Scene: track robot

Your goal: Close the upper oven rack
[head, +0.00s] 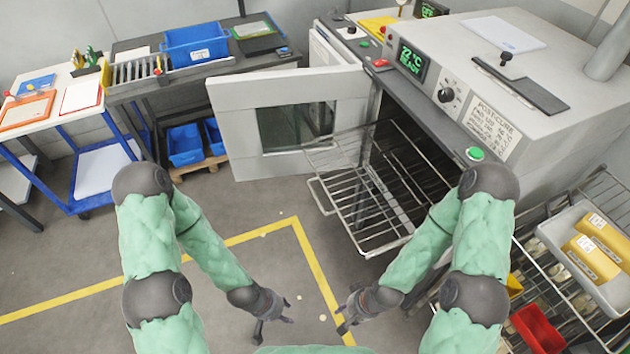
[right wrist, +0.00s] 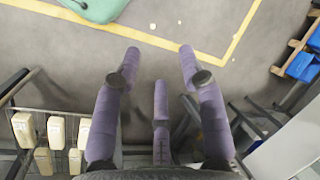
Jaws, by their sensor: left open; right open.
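The oven (head: 505,85) stands at the right with its white door (head: 232,122) swung wide open to the left. A wire rack (head: 352,180) sticks out of the dark oven opening, with a loop handle (head: 322,196) at its front left. My left gripper (head: 274,327) is open and empty, to the left of the right one.
A wire shelf trolley at the right holds a tray (head: 560,234) with yellow boxes (head: 598,245) and a red bin (head: 538,330). A dark bench (head: 225,68) with a blue crate (head: 195,45) stands behind the door. Floor with yellow tape (head: 318,270) is clear in front.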

